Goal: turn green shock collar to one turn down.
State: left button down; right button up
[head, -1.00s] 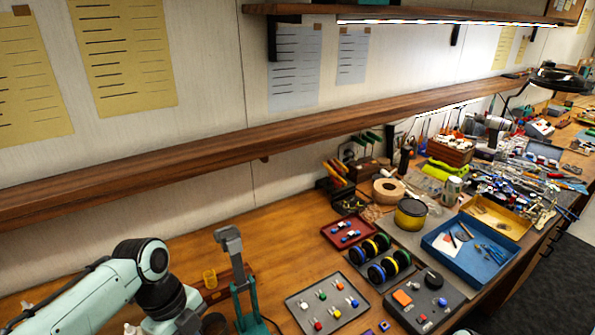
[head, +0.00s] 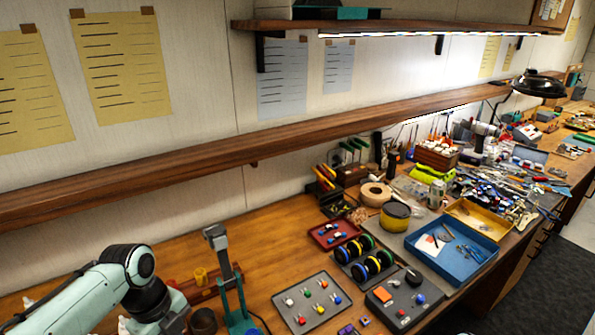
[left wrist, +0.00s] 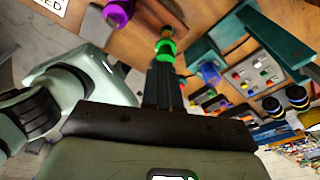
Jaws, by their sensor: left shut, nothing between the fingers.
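A purple collar (left wrist: 118,12) is at upper left and a blue one (left wrist: 210,72) at right. In the head view my left arm comes in at lower left, and its fingers are not visible. My right gripper is not in view.
A grey tray of small coloured parts (head: 284,299), a wheel rack, a red tray (head: 318,243) and a blue tray (head: 424,253) lie to the right. A wooden shelf (head: 150,165) runs along the wall above.

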pick_arm(q)
jog(key=f+b, duration=0.1)
jog(key=f, duration=0.1)
jog(key=a+f+b, duration=0.1)
jog(key=f, duration=0.1)
jog(key=f+b, duration=0.1)
jog(key=f, duration=0.1)
jog(key=shift+w+a+f, duration=0.1)
jog(key=shift+a, duration=0.15)
jog(key=shift+w+f, duration=0.2)
jog(key=shift+f, duration=0.45)
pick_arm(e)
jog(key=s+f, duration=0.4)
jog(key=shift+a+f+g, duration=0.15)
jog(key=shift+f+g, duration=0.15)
pick_arm(q)
jog(key=shift+r, duration=0.1)
jog(key=shift+d, duration=0.5)
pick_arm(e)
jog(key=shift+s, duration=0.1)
pick_arm(q)
jog(key=shift+w, duration=0.15)
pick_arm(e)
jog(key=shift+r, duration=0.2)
